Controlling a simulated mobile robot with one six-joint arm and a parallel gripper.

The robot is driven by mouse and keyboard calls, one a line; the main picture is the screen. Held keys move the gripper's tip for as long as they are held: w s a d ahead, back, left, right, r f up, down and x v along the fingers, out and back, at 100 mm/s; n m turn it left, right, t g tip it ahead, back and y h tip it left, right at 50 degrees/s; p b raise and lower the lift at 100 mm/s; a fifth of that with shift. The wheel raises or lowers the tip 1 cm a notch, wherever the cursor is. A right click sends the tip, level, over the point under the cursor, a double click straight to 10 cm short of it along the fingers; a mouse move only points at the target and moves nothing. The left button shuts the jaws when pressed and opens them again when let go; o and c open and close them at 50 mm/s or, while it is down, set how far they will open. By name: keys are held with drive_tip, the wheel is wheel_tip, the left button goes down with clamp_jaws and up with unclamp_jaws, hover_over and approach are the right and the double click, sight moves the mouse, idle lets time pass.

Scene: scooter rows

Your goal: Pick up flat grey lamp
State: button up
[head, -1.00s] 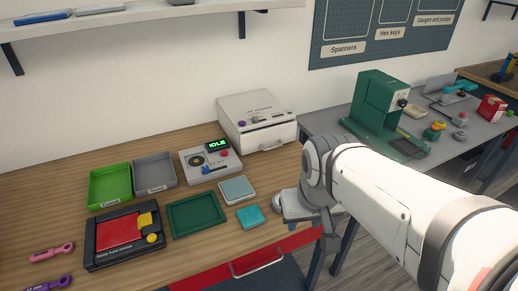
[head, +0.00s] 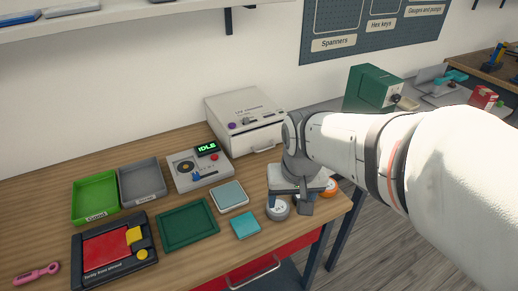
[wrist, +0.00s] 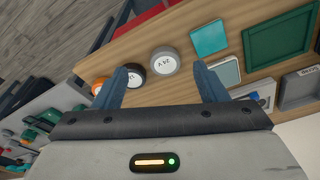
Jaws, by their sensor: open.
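A flat round grey lamp (head: 278,210) with a pale, lettered top sits near the front right edge of the wooden bench, partly hidden by my gripper in the head view. In the wrist view the grey lamp (wrist: 165,61) lies between the lines of my fingers. My gripper (wrist: 161,70) is open with nothing held. In the head view my gripper (head: 289,204) hangs over the lamp; its height above it is hard to tell. A dark round piece with a white top (wrist: 135,75) is beside the lamp, partly behind one finger.
An orange round piece (head: 331,188) stands at the bench's right end. A teal square (head: 246,223), a pale square pad (head: 229,196) and a dark green tray (head: 188,225) lie to the left. A white boxy machine (head: 243,122) stands behind. A gap separates the benches.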

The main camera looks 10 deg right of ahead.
sight(278, 206)
drive_tip(key=o, duration=0.4)
drive_tip(key=w+f+m+p, duration=0.1)
drive_tip(key=w+f, duration=0.1)
drive_tip(key=w, duration=0.1)
drive_tip(key=w+f+m+g+p, duration=0.1)
drive_tip(key=w+f, duration=0.1)
drive_tip(key=w, duration=0.1)
drive_tip(key=w+f+g+p, duration=0.1)
drive_tip(key=w+f, duration=0.1)
drive_tip(key=w, duration=0.2)
drive_tip(key=shift+a+f+m, duration=0.2)
drive_tip(key=shift+a+m, duration=0.1)
drive_tip(key=shift+m, duration=0.1)
drive_tip(key=shift+o, duration=0.2)
drive_tip(key=shift+w+f, duration=0.2)
drive_tip(key=shift+f, duration=0.45)
drive_tip(key=shift+s+d+f+p, duration=0.1)
drive_tip(key=shift+d+f+p, duration=0.2)
drive_tip(key=shift+f, duration=1.5)
drive_tip(key=shift+s+d+f+p, duration=0.1)
drive_tip(key=shift+f+p, duration=0.25)
drive_tip(key=shift+f, duration=1.4)
